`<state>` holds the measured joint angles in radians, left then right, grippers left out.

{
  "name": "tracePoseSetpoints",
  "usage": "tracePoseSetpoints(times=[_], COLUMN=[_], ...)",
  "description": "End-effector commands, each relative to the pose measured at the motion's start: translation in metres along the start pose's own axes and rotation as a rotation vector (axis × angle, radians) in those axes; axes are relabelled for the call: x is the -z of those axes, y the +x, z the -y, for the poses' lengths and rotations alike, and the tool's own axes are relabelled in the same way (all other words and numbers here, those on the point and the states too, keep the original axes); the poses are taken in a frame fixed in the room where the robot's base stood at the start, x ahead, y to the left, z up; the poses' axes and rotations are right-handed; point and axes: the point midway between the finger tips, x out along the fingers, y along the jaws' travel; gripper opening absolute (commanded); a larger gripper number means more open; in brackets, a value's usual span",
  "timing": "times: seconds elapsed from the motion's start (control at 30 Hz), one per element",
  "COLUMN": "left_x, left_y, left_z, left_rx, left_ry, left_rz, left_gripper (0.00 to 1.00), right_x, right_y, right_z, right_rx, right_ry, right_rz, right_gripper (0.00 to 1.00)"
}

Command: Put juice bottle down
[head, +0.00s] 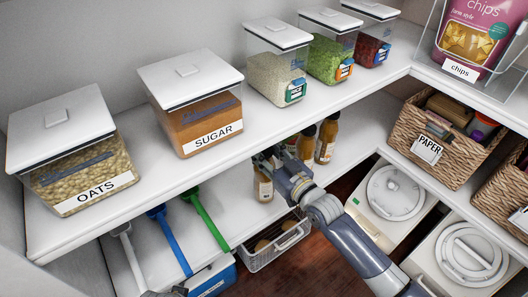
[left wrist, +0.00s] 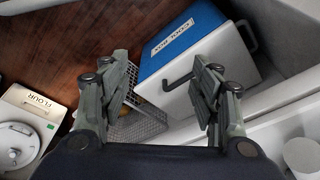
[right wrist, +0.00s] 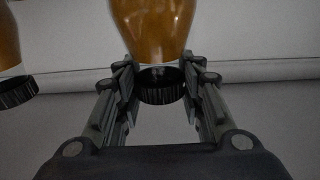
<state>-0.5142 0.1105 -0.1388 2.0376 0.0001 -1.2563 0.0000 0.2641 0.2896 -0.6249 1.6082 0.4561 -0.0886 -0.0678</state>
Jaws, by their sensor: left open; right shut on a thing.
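My right gripper (head: 270,162) reaches in under the upper shelf and is shut on the juice bottle (head: 263,188), an amber bottle with a pale label. In the right wrist view, the fingers (right wrist: 161,78) flank the bottle's black cap (right wrist: 160,88), with its amber body (right wrist: 153,25) beyond. The bottle looks upright at the lower shelf (head: 232,198); I cannot tell whether its base touches. Similar bottles stand to its right, one (head: 306,142) near the gripper and another (head: 327,138) farther right. My left gripper (left wrist: 160,72) is open and empty in the left wrist view.
The upper shelf holds oats (head: 85,175), sugar (head: 198,120) and other clear containers. A wire basket (head: 275,245) is below. Wicker baskets (head: 450,155) and white-lidded bins (head: 395,192) are at right.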

Motion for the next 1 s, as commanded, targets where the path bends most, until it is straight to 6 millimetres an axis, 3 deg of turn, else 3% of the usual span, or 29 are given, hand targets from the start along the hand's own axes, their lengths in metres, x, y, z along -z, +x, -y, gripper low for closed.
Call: tracePoseSetpoints(times=[0.43,0.47,0.53,0.57,1.0], left_x=[0.0026,0.0031,0.003,0.0028,0.0047], left_y=[-0.0073,-0.0084,-0.0085,-0.0084,-0.009], left_z=[0.0004,0.0003,0.0003,0.0003,0.0001], left_rx=[0.001,0.001,0.001,0.001,0.0], left_ry=[0.0,-0.001,-0.001,-0.001,0.0], left_rz=[-0.005,-0.005,-0.005,-0.004,-0.012], left_gripper=[0.57,0.57,0.57,0.57,0.57], right_x=[0.0005,-0.003,-0.0026,-0.0026,-0.0019], right_y=[0.0029,0.0024,0.0024,0.0024,-0.0025], right_z=[-0.0001,0.0,0.0001,0.0001,-0.0002], right_rx=[0.0,0.0,0.0,0.0,0.0], right_ry=[-0.001,-0.001,-0.001,-0.001,0.0], right_rz=[-0.011,-0.004,-0.004,-0.004,-0.002], right_gripper=[0.0,0.38,0.54,0.56,0.56])
